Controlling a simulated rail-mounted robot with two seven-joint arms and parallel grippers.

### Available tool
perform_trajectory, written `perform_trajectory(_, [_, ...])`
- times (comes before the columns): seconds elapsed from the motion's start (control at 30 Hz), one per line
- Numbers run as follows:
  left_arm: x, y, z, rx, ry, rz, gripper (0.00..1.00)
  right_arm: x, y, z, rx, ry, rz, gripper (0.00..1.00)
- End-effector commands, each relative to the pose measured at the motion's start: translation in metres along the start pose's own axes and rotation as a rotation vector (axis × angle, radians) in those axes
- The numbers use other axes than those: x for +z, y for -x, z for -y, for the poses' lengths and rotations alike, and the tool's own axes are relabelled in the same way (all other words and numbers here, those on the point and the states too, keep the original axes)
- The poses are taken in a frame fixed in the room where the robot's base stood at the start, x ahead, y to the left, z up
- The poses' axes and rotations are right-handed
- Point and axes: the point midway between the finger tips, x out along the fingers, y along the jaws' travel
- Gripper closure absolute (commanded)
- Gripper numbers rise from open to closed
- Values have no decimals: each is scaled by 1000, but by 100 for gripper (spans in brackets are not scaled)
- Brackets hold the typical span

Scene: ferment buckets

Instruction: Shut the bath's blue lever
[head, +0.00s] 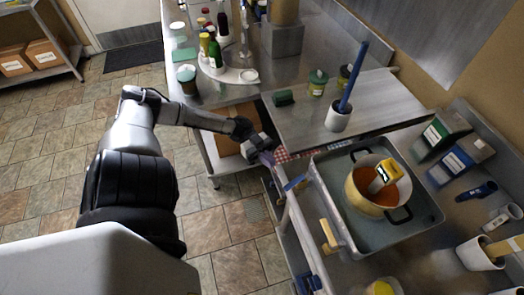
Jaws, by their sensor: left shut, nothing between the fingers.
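The bath (327,180) is a square metal basin on the right-hand counter, with a pot (354,193) of orange liquid standing in it. A small blue lever (295,183) sticks out at the bath's left side, near its far corner. My left gripper (266,156) is shut and empty. It is beyond and to the left of the blue lever, near the counter's front edge, and appears apart from it. Its fingertips are small and partly lost against the edge. My right gripper is not in view.
A yellow handle (328,235) and blue parts (308,283) sit along the same front side. A red checked cloth (282,156) lies beside my gripper. A white cup (338,117) with a blue stick stands behind the bath. The tiled floor (225,220) is clear.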

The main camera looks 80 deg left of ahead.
Motion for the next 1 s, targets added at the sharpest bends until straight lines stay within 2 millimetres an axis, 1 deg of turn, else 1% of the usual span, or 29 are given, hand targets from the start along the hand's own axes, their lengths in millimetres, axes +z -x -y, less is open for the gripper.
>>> perform_trajectory(0.03, [-3,-11,0,1,-2,-5,100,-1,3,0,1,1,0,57])
perform_trajectory(0.2, [-3,-38,0,0,-2,-4,100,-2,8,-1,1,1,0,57])
perform_trajectory(0.4, [-2,-60,0,0,-1,-3,100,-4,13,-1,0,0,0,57])
perform_trajectory(0.6, [-1,-70,0,0,0,-1,100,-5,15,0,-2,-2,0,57])
perform_trajectory(1.0, [0,-71,0,0,0,0,100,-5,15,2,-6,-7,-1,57])
